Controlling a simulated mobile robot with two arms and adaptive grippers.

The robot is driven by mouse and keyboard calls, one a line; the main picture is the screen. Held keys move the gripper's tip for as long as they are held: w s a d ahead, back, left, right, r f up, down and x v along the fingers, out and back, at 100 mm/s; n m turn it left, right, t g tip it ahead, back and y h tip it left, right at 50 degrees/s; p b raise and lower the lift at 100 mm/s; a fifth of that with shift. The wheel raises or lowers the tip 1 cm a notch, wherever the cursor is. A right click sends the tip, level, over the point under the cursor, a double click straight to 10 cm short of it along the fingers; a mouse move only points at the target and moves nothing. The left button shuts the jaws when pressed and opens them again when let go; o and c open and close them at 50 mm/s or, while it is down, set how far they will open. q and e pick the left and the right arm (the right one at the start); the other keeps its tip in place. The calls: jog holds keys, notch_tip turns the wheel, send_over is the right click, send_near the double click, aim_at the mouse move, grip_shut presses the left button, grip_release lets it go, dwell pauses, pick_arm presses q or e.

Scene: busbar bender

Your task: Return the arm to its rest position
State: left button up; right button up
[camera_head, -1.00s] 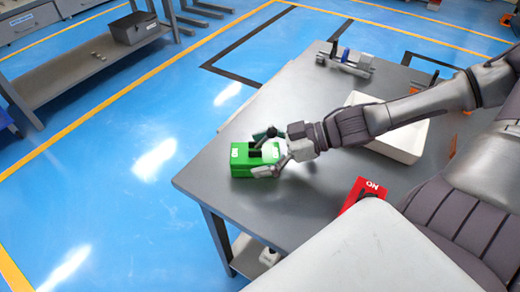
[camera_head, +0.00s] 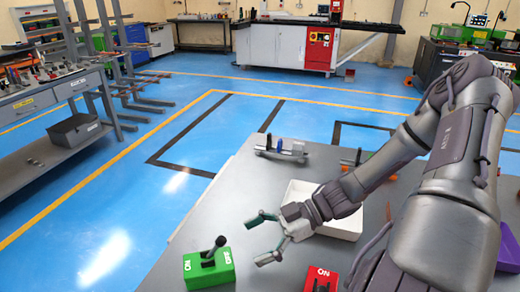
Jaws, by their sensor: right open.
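My right gripper (camera_head: 262,238) is open and empty. It is above the grey table (camera_head: 225,222), up and to the right of a green box (camera_head: 209,270) with a black lever on top, and apart from it. My right arm (camera_head: 425,160) comes in from the right side of the head view, bent at the elbow. My left gripper is not in view.
A white tray (camera_head: 345,224) lies behind my right wrist. A red ON block (camera_head: 321,279) is at the bottom. A small metal fixture (camera_head: 281,149) stands at the table's far edge. A shelf with a dark bin (camera_head: 76,130) is at left. Blue floor (camera_head: 160,205) is open between.

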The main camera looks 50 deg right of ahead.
jog(key=shift+s+d+r, duration=0.25)
jog(key=shift+s+d, duration=0.05)
jog(key=shift+d, duration=0.1)
dwell(0.3)
